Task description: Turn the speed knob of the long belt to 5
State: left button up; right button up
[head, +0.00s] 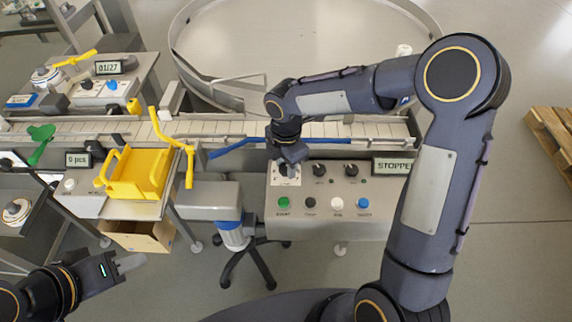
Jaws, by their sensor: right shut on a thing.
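The long belt (345,130) runs across the picture, with its grey control panel (300,222) on the near side. Three black knobs sit in the panel's upper row: a middle knob (319,170), a right knob (351,170) and a left one with a white dial plate (287,181). My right gripper (289,162) points down and is shut on the left knob, which it mostly hides. The knob's setting and small labels are not readable. My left gripper (128,263) is at the lower left, away from the panel; its finger gap is unclear.
Green (284,203), black, white and blue buttons (363,204) line the panel's lower row. A display (392,166) reads STOPPED, partly behind my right arm. A yellow bin (138,176) stands left, a stool (235,235) below. Blue guide rails cross the belt.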

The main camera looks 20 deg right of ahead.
aim_at(286, 167)
jog(key=shift+m+b, duration=0.4)
jog(key=shift+m, duration=1.2)
jog(key=o, duration=1)
jog(key=shift+r, duration=0.1)
notch_tip(286, 167, up, 8)
jog(key=shift+f, duration=0.25)
jog(key=shift+r, duration=0.1)
